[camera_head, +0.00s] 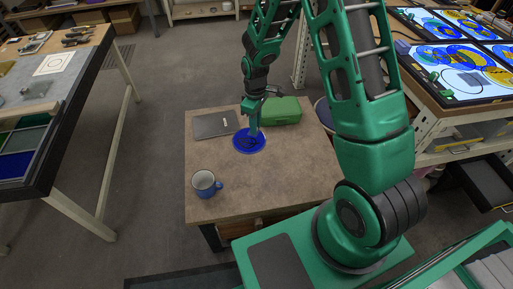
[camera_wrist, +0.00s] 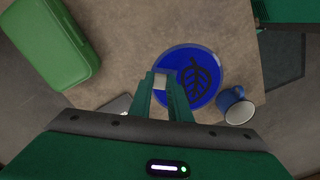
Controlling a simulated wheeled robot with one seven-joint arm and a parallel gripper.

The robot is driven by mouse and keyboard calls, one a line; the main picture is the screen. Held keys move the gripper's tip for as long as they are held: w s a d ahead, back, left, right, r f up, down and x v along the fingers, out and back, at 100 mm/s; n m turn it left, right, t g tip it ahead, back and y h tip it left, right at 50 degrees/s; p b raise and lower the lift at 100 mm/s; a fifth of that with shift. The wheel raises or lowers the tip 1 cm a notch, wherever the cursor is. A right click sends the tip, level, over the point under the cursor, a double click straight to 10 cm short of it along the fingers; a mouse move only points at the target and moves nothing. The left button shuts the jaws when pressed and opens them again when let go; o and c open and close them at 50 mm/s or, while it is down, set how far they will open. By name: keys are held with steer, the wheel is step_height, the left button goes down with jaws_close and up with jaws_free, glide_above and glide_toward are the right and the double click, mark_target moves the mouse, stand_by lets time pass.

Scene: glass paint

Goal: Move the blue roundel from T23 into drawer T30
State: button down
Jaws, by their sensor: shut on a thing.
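The blue roundel (camera_head: 242,146) is a flat round disc near the middle of the small brown table (camera_head: 288,165). In the wrist view the roundel (camera_wrist: 182,61) shows a dark leaf pattern. My gripper (camera_head: 253,134) points down at the roundel's far part. In the wrist view my gripper (camera_wrist: 162,82) is shut on the roundel's near-left edge, with a pale patch between the fingertips. Whether the roundel is lifted off the table, I cannot tell. A wooden drawer front shows under the table's front edge, partly hidden by my base. No T23 or T30 label is readable.
A blue mug (camera_head: 205,184) stands on the table's front left. A green case (camera_head: 281,110) and a grey flat slab (camera_head: 215,124) lie behind the roundel. A workbench (camera_head: 62,90) stands left; lit glass panels (camera_head: 450,55) lie on a bench at right.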

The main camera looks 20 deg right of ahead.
mark_target(246, 137)
steer(key=a+f+n, duration=0.1)
steer(key=n, duration=0.1)
steer(key=s+a+n, duration=0.1)
steer(key=n, duration=0.1)
steer(key=a+f+n, duration=0.1)
steer(key=a+n, duration=0.1)
steer(key=shift+s+a+f+n, duration=0.1)
steer(key=shift+s+f+n, duration=0.1)
steer(key=shift+f+n, duration=0.1)
steer(key=shift+f, duration=0.15)
steer(key=shift+n, duration=0.3)
steer(key=w+d+f, duration=0.1)
steer(key=w+f, duration=0.1)
steer(key=w, duration=0.1)
steer(key=w+d+f, duration=0.2)
steer(key=w, duration=0.1)
steer(key=w+d+f, duration=0.2)
steer(key=w, duration=0.2)
steer(key=shift+d+f, duration=0.25)
steer(key=shift+f, duration=2.2)
steer(key=c, duration=1.7)
jaws_free()
steer(key=shift+o, duration=0.2)
step_height(246, 137, up, 12)
